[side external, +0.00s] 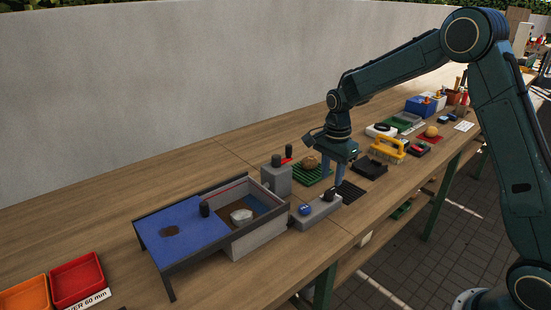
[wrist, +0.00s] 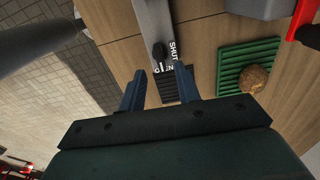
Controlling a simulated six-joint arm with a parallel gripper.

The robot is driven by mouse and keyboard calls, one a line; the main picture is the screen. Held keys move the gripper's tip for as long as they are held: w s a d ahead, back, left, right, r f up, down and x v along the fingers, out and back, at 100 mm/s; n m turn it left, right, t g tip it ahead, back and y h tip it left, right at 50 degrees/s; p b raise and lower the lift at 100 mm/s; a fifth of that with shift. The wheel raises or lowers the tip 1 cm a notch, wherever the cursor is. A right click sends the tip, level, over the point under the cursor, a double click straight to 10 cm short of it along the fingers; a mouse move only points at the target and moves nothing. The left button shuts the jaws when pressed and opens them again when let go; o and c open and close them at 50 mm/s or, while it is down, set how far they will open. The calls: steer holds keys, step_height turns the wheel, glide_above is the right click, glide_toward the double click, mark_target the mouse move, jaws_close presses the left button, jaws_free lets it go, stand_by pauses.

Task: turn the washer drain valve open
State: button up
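The drain valve has a black knob (side external: 328,195) on the right end of a low grey block (side external: 318,212). In the wrist view the knob (wrist: 158,50) stands beside white lettering reading SHUT and a partly covered word that looks like OPEN. I cannot tell the valve's exact setting. My gripper (side external: 332,179) points down above and just behind the knob. In the wrist view the gripper (wrist: 161,70) has its two blue fingers spread apart with nothing between them, the knob just beyond the fingertips. The washer (side external: 262,235) is a grey box left of the block, with water inside.
A blue knob (side external: 305,209) sits on the block's left end. A grey post with a black top (side external: 276,173) and a potato (side external: 311,162) on a green ribbed mat (side external: 322,173) stand behind. A yellow-handled brush (side external: 388,149) is to the right. The bench's front edge is close.

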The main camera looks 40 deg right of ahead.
mark_target(331, 192)
step_height(331, 192, up, 9)
stand_by(0.4)
steer(key=s+a+r+n+t, duration=0.1)
steer(key=s+a+r+n, duration=0.2)
steer(key=s+r+n, duration=0.3)
steer(key=s+a+r+n+t, duration=0.2)
steer(key=s+r+n, duration=0.15)
steer(key=s, duration=0.55)
steer(key=s+a+f+n+t, duration=0.2)
steer(key=s+n, duration=0.6)
steer(key=s, duration=0.6)
steer(key=shift+s+a+n+t, duration=0.15)
steer(key=shift+a+n+t, duration=0.2)
steer(key=shift+a, duration=0.15)
